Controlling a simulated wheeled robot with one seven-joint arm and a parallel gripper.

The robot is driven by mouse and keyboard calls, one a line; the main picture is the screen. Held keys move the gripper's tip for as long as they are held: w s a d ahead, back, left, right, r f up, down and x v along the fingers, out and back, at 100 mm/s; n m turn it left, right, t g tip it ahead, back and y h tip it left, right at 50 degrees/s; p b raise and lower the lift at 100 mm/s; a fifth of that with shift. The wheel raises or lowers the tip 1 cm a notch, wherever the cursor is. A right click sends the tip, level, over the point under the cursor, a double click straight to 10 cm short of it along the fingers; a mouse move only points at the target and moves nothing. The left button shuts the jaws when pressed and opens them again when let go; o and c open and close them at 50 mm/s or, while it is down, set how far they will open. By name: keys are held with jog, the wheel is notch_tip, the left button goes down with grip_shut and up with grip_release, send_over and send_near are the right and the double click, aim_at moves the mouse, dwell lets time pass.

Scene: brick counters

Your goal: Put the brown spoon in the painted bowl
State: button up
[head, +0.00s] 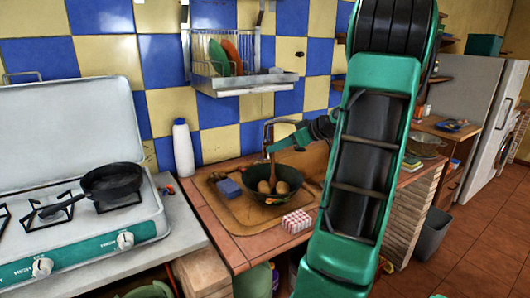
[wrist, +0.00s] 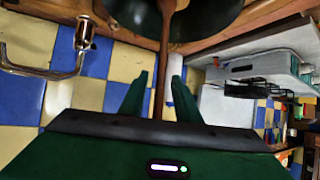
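The painted bowl (head: 270,198) is dark with coloured marks on its side and stands on the sink-side board. In the wrist view the dark bowl (wrist: 215,20) is at the top. The brown spoon (wrist: 167,30) leans out of the bowl; in the head view its handle (head: 272,170) rises above the two round brown things inside. My gripper (wrist: 160,76) is open, with a finger on each side of the spoon handle and a gap showing on both sides. In the head view my gripper (head: 284,144) is above the bowl, and its fingertips are hard to make out.
A blue sponge (head: 229,188) lies left of the bowl and a red-and-white box (head: 296,221) in front. A faucet (head: 268,127) stands behind. A white bottle (head: 183,148) and a stove with a black pan (head: 112,181) are at left. A dish rack (head: 245,83) hangs above.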

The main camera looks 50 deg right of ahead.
jog(key=a+v, duration=0.1)
jog(key=v, duration=0.4)
jog(key=s+a+f+m+g, duration=0.2)
jog(key=a+f+g, duration=0.15)
jog(key=a, duration=0.35)
jog(key=s+a+f+m+g, duration=0.1)
jog(key=a+f+g, duration=0.25)
jog(key=a, duration=0.35)
jog(key=s+a+f+m+g, duration=0.2)
jog(key=s+a, duration=0.3)
jog(key=s, duration=0.4)
jog(key=s+a+f+m+g+h, duration=0.1)
jog(key=s+a+f+m+g, duration=0.1)
jog(key=s+a, duration=0.3)
jog(key=s+m, duration=0.1)
jog(key=s, duration=0.3)
jog(key=shift+a+f+g+h, duration=0.25)
jog(key=shift+f+g+h, duration=0.05)
jog(key=shift+f, duration=0.1)
